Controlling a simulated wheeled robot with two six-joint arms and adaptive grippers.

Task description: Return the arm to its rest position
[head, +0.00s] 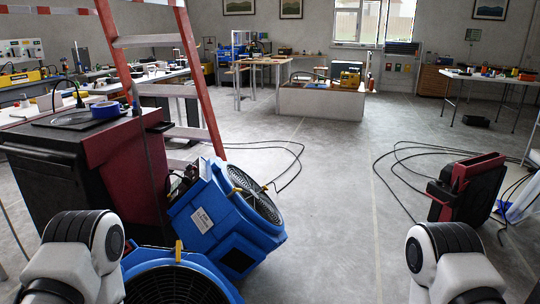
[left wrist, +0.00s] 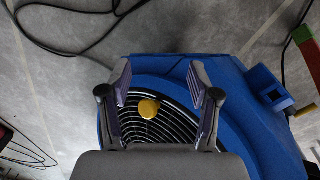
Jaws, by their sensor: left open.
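My left gripper (left wrist: 159,82) is open in the left wrist view. Its two fingers are spread above a blue blower fan (left wrist: 245,95) with a black wire grille. A yellow knob (left wrist: 148,108) shows between the fingers, with a gap on both sides; nothing is held. In the head view my left arm (head: 82,255) comes in at the lower left and its gripper is out of sight. My right arm (head: 445,255) is at the lower right; its gripper is also out of sight.
In the head view a blue blower (head: 238,258) leans beside a dark red-sided cabinet (head: 125,160). Another blue blower (head: 215,281) is at the bottom edge. A red ladder (head: 200,75) stands behind. A dark red machine (head: 465,190) and loose cables lie right. The middle floor is mostly clear.

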